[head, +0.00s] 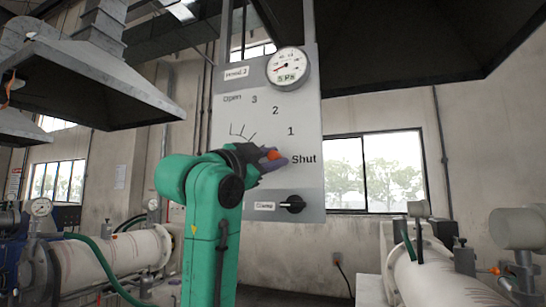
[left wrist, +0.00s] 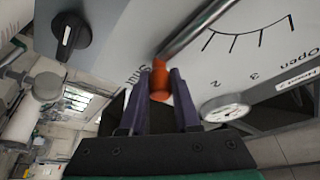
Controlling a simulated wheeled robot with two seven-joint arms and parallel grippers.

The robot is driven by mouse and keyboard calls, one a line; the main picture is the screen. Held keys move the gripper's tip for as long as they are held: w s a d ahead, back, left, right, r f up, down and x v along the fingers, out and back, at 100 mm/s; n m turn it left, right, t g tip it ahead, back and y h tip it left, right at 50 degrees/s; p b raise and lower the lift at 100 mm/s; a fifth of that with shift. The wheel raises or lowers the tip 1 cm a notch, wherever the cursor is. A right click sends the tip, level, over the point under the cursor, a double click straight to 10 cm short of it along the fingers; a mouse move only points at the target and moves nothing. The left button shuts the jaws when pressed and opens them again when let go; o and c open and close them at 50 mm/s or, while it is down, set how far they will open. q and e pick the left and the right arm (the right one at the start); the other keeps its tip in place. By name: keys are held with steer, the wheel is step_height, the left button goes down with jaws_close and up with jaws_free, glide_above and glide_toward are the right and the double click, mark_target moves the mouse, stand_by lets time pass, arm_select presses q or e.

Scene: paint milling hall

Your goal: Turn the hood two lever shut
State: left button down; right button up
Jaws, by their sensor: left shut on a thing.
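The hood two panel (head: 225,150) is a grey upright plate marked Open, 3, 2, 1 and Shut along an arc. Its lever is a metal rod (left wrist: 205,27) with an orange knob (head: 272,154) at its end. The knob is beside the word Shut, which also shows next to it in the left wrist view. My left gripper (head: 273,160) is shut on the orange knob (left wrist: 159,82), with a purple finger on each side. In the head view my arm hides most of the rod and its pivot. My right gripper is not in view.
A round gauge (head: 288,68) sits at the panel's top right. A black clamp knob (head: 292,204) is below the Shut mark; it also shows in the left wrist view (left wrist: 70,36). Grey hoods (head: 85,80) hang at left, and pale mill cylinders (head: 440,280) stand low on both sides.

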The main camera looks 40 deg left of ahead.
arm_select(q)
steer(key=shift+w+f, duration=0.1)
steer(key=shift+f, duration=0.1)
steer(key=c, duration=0.6)
jaws_free()
steer(key=shift+d, duration=0.1)
steer(key=shift+s+r, duration=0.1)
steer(key=shift+s, duration=0.1)
steer(key=shift+s, duration=0.15)
steer(key=b+v, duration=0.6)
steer(key=v, duration=0.8)
steer(key=shift+s, duration=0.15)
